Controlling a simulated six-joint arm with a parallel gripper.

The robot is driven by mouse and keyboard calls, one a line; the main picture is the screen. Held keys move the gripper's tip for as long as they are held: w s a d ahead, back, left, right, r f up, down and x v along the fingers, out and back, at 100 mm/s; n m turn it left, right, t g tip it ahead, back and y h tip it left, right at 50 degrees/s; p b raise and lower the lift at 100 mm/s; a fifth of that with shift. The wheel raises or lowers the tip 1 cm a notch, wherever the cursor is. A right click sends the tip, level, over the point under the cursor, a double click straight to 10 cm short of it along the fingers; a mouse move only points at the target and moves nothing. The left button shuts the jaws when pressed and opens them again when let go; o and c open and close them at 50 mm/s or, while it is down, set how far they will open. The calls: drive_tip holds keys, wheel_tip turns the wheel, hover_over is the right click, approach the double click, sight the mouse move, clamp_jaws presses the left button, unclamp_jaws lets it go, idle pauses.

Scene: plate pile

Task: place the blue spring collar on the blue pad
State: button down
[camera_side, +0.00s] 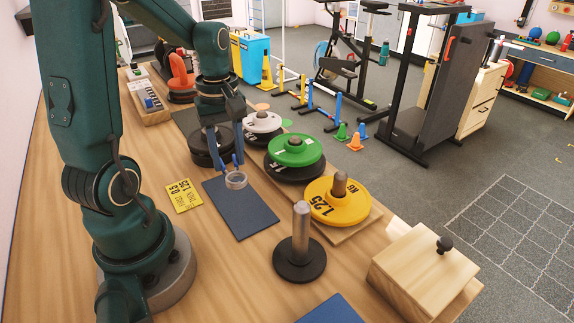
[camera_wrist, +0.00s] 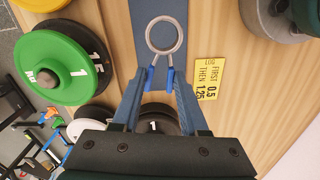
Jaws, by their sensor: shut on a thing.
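The spring collar is a silver ring (camera_side: 236,181) with blue grip ends, and it also shows in the wrist view as a spring collar (camera_wrist: 163,35). My gripper (camera_side: 230,163) is shut on the collar's blue ends, with the ring sticking out beyond the fingertips; the wrist view shows my gripper (camera_wrist: 160,78) too. The ring is over the far part of a dark slate-blue pad (camera_side: 243,217), seen behind it in the wrist view. I cannot tell its exact height above that pad. A brighter blue pad (camera_side: 332,310) is partly cut off at the bottom edge.
A steel post on a black base (camera_side: 300,262) stands right of the dark pad. A yellow plate (camera_side: 325,204), a green plate (camera_side: 296,151) and a grey plate (camera_side: 262,122) line a board. A yellow card (camera_side: 183,195) lies left. A wooden box (camera_side: 425,270) is at right.

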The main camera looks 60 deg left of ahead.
sight(234, 193)
drive_tip(key=shift+f, duration=3.1)
drive_tip(key=shift+f, duration=0.15)
drive_tip(key=shift+c, duration=2.2)
unclamp_jaws()
wheel_tip(234, 193, up, 11)
drive_tip(key=s+d+r+m+t, duration=0.2)
drive_tip(key=d+m, duration=0.5)
drive_tip(key=m, duration=0.1)
drive_tip(key=s+d+r+m+t, duration=0.1)
drive_tip(key=s+d+m+t, duration=0.1)
drive_tip(key=d+m, duration=0.4)
drive_tip(key=shift+d+r+m+t, duration=0.4)
drive_tip(key=shift+m+t, duration=0.4)
drive_tip(key=shift+m, duration=0.3)
